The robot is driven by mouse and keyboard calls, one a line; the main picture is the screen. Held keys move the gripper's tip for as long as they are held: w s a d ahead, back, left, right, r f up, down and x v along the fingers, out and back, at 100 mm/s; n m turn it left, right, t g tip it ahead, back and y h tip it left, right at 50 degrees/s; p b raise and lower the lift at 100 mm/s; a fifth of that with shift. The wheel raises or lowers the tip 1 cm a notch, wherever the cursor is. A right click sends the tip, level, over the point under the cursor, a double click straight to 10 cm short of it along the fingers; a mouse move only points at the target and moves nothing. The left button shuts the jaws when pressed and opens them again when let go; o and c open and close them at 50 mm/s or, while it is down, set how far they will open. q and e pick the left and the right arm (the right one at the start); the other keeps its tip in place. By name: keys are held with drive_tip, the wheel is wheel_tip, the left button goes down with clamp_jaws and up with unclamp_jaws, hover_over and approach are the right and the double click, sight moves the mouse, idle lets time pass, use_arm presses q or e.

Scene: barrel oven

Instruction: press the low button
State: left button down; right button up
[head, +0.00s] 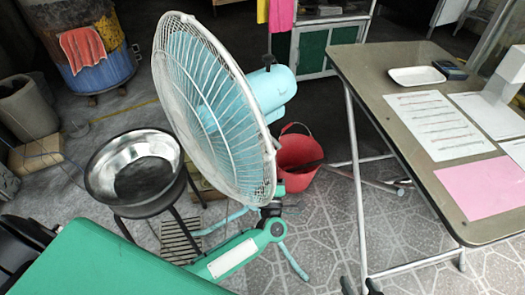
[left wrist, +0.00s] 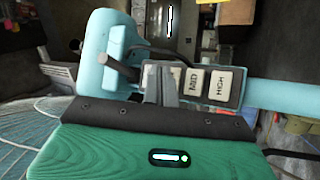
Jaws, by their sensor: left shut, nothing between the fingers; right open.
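The standing fan has a white round grille (head: 205,100) and a light blue motor housing (head: 270,90). In the left wrist view its control panel shows a MID button (left wrist: 194,80) and a HIGH button (left wrist: 222,86). A further pale button (left wrist: 149,76) lies left of MID; its label is hidden behind my fingers. My left gripper (left wrist: 163,72) is shut and empty, its tips over that button's area; I cannot tell whether they touch it. In the head view the fan hides the left gripper. My right gripper (head: 361,287) is open and empty at the bottom edge, only its tips visible.
A table (head: 390,72) with papers and a white tray (head: 416,76) stands at the right. A red bucket (head: 298,152) sits behind the fan. A metal bowl (head: 132,165) on a stand is left of it.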

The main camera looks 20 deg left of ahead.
use_arm(q)
drive_tip(key=shift+s+d, duration=0.4)
drive_tip(key=shift+d, duration=0.35)
drive_tip(key=shift+s+d, duration=0.35)
drive_tip(key=shift+d, duration=0.35)
drive_tip(key=shift+s+d, duration=0.4)
drive_tip(key=shift+d, duration=0.35)
